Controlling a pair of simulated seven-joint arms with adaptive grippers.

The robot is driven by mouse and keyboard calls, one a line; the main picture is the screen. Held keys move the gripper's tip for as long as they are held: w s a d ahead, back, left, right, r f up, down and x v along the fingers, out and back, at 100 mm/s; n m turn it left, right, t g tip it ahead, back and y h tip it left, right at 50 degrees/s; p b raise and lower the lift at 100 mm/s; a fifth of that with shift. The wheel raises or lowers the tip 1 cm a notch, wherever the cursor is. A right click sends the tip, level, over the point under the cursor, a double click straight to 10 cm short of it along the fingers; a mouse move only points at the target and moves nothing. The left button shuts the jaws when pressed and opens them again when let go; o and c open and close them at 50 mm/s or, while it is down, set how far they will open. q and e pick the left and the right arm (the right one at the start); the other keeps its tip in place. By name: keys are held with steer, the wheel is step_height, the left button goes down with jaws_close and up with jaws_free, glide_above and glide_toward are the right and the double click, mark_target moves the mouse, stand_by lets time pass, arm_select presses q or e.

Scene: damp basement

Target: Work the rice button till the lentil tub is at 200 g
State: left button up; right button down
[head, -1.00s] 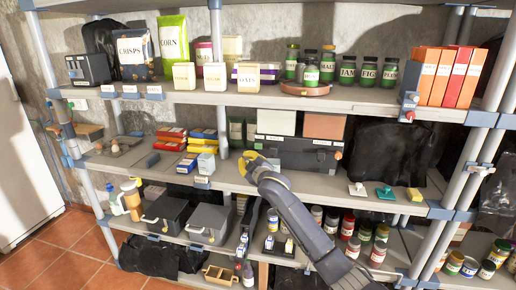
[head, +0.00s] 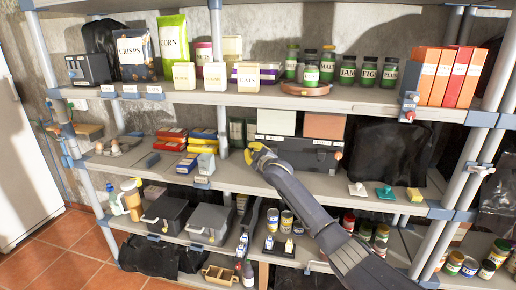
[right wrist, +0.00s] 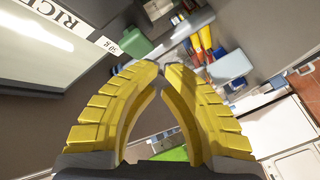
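My right gripper (head: 252,154) has yellow fingers and is in front of the middle shelf, left of a dark case (head: 298,152). In the right wrist view its fingertips (right wrist: 161,68) come together with nothing visible between them. A pale panel (right wrist: 45,40) with a partly cut-off label reading "RIC" and a "50 g" tag (right wrist: 105,45) lies left of the fingers, apart from them. I cannot make out a button. Pale tubs (head: 184,75) stand on the upper shelf, their labels too small to read surely, so I cannot pick out the lentil tub. My left gripper is out of view.
A pale green box (head: 275,122) and a brownish-red box (head: 324,126) sit above the dark case. Yellow and red packets (head: 203,143) lie left of the gripper. Shelf posts (head: 222,125) stand close by. Jars and cans crowd the lower shelf.

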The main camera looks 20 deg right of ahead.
steer(key=shift+w+d, duration=0.15)
steer(key=shift+w, duration=0.1)
stand_by(1.4)
steer(key=shift+w+d, duration=0.1)
steer(key=shift+w, duration=0.05)
steer(key=shift+w+d, duration=0.35)
steer(key=shift+w, duration=0.25)
stand_by(1.3)
steer(key=shift+s, duration=0.1)
steer(key=shift+s+a, duration=0.55)
steer(key=shift+s, duration=0.35)
steer(key=shift+s+a, duration=0.4)
steer(key=shift+s, duration=0.3)
steer(key=shift+s+a, duration=0.45)
steer(key=shift+s, duration=0.3)
steer(key=shift+s+a, duration=0.4)
steer(key=shift+s, duration=0.3)
